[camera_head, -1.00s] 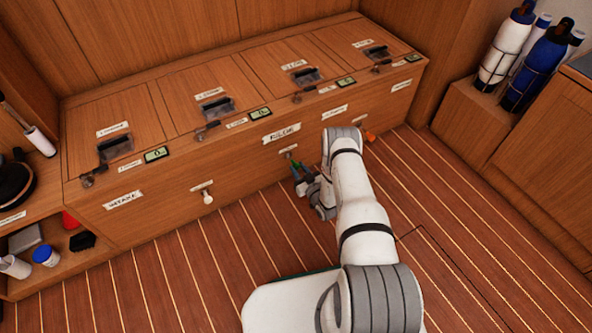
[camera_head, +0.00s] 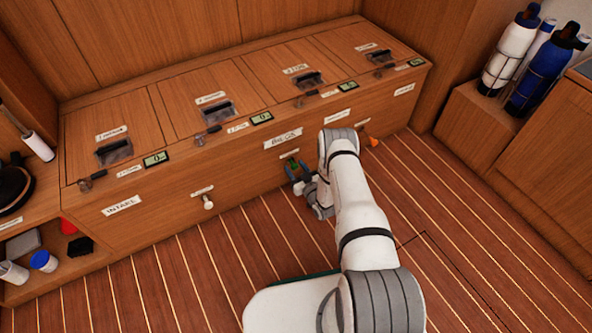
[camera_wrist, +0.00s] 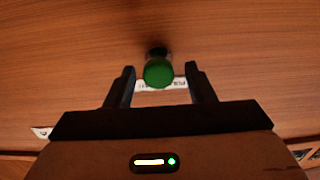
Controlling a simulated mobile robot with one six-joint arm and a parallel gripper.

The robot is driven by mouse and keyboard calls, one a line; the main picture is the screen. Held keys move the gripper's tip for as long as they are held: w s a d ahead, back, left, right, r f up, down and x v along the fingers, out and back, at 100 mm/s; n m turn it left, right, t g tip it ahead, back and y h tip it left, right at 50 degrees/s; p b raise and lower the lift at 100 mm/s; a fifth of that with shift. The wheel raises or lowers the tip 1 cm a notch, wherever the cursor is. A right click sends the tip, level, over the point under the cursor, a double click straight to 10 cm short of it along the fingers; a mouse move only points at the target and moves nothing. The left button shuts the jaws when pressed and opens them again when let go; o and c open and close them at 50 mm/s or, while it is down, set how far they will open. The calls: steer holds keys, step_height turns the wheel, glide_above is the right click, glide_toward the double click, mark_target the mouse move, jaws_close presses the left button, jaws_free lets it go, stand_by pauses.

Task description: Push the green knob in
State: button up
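The green knob (camera_wrist: 159,72) sticks out from the wooden cabinet front on a short dark stem in the wrist view. My gripper (camera_wrist: 160,82) is open, with one dark finger on each side of the knob and gaps showing between. The knob's round face points toward the wrist camera. In the head view my gripper (camera_head: 297,170) is at the front of the cabinet (camera_head: 170,195), and a bit of the green knob (camera_head: 292,162) shows between its fingers. A white label is partly hidden behind the knob in the wrist view.
A white knob (camera_head: 208,202) is left on the same front and an orange knob (camera_head: 371,140) is right, close to my arm. Lidded bins with latches top the cabinet. Bottles (camera_head: 540,68) stand at the right. The striped floor (camera_head: 230,255) in front is clear.

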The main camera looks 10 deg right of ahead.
steer(key=shift+s+d+p, duration=0.25)
steer(key=shift+s+p, duration=0.1)
steer(key=shift+s, duration=0.2)
steer(key=p+v, duration=0.2)
steer(key=v, duration=0.4)
steer(key=shift+s, duration=0.35)
